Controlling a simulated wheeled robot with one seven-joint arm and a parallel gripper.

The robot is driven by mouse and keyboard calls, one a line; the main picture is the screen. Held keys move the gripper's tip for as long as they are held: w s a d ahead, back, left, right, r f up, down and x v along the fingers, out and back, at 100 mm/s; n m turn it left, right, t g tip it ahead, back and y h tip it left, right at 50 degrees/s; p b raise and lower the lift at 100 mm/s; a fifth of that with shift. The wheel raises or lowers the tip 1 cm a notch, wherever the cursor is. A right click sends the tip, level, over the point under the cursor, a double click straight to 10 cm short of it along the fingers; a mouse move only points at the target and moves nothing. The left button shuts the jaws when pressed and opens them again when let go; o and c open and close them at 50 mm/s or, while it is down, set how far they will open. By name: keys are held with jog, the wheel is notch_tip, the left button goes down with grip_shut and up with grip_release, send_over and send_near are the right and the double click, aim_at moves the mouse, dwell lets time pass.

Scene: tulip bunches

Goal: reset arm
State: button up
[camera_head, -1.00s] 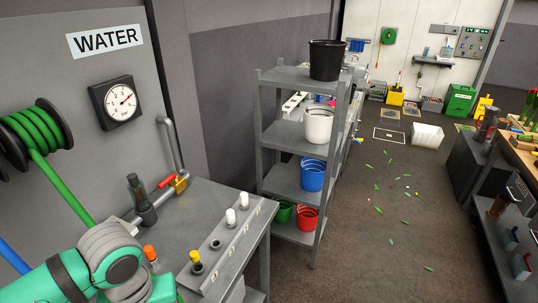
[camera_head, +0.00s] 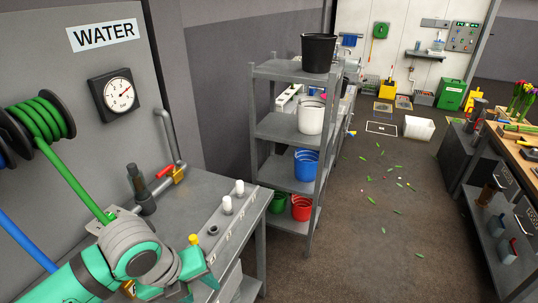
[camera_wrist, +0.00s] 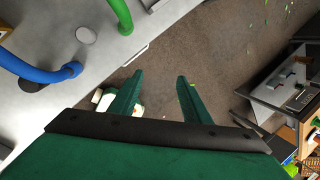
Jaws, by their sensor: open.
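My gripper shows in the wrist view (camera_wrist: 158,90) with its two green fingers apart and nothing between them. Behind the fingers lies brown floor. In the head view my green and grey arm is at the bottom left, in front of the grey metal bench (camera_head: 205,187). My gripper (camera_head: 200,288) is partly cut off by the bottom edge there. The bench carries white-capped fittings (camera_head: 227,204) and a yellow-capped fitting (camera_head: 194,240) close to my arm.
A grey shelf rack (camera_head: 285,129) holds a black bucket (camera_head: 318,53), a white bucket (camera_head: 310,117) and a blue bucket (camera_head: 306,164). A green hose reel (camera_head: 42,118) hangs on the left wall. The floor (camera_head: 360,235) is open, with scattered leaves.

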jog(key=w+d+r+n+t+h, duration=0.3)
jog(key=w+d+r+n+t, duration=0.25)
jog(key=d, duration=0.25)
jog(key=w+d+r+n+t+h, duration=0.4)
jog(key=d+r+t, duration=0.15)
jog(key=d, duration=0.25)
jog(key=w+d+r+n+t+h, duration=0.35)
jog(key=d+r+n, duration=0.2)
jog(key=d, duration=0.25)
jog(key=s+a+f+n+t+y, duration=0.1)
jog(key=s+f+n+y, duration=0.3)
jog(key=f+n, duration=0.3)
jog(key=s+a+f+n+y, duration=0.1)
jog(key=s+f+n+y, duration=0.35)
jog(key=f, duration=0.35)
jog(key=s+a+f+n+t+y, duration=0.1)
jog(key=s+a+f+n+y, duration=0.1)
jog(key=s+f+n+y, duration=0.45)
jog(key=s+a+f+m+g+h, duration=0.1)
jog(key=s+f, duration=0.4)
jog(key=s, duration=0.6)
jog(key=s+a+f+g+h, duration=0.1)
jog(key=s+a+f+g, duration=0.2)
jog(key=s+f, duration=0.3)
jog(key=s, duration=0.5)
jog(key=shift+s+m, duration=0.15)
jog(key=shift+m, duration=0.25)
